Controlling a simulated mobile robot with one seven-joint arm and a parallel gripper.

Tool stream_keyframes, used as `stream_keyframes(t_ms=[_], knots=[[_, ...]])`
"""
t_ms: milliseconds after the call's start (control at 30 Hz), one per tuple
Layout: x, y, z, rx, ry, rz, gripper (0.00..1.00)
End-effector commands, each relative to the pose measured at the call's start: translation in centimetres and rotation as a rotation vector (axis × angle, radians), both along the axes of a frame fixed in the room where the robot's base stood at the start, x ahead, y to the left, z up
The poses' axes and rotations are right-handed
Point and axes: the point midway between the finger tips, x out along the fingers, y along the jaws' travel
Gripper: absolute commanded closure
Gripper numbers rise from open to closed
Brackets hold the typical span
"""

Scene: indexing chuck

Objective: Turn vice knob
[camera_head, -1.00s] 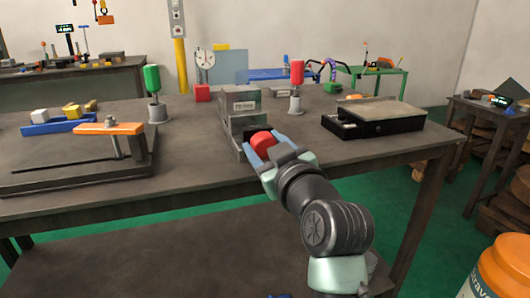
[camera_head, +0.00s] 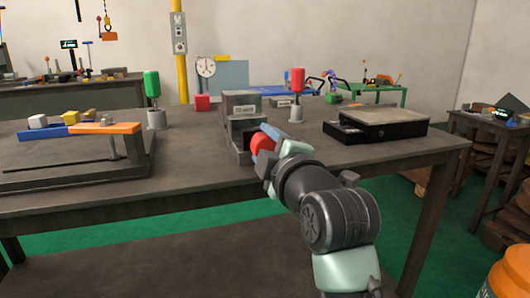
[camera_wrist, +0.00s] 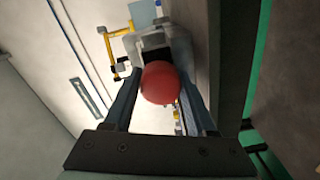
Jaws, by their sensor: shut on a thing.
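The vice (camera_head: 240,118) is a grey block-like body on the workbench, with a labelled upper block. Its red round knob (camera_head: 262,142) faces me at the front. My gripper (camera_head: 262,146) is at the knob, with blue fingers on either side of it, shut on it. In the wrist view the red knob (camera_wrist: 160,83) sits between the two fingers, in front of the grey vice (camera_wrist: 158,45). The shaft behind the knob is hidden.
The workbench (camera_head: 200,180) holds a clamp fixture with an orange bar (camera_head: 105,128) at left. A green-handled tool (camera_head: 153,95) and a red-handled tool (camera_head: 297,90) stand behind. A flat black-and-grey device (camera_head: 375,122) lies to the right.

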Motion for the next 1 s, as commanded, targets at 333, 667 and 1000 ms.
stream_keyframes(t_ms=[333,667,1000], knots=[[0.0,-0.02,-0.45,-0.311,-0.094,0.0,0.99],[0.02,0.01,-0.47,-0.533,-0.164,0.002,0.99],[0.03,0.05,-0.44,-0.636,-0.198,0.003,0.99]])
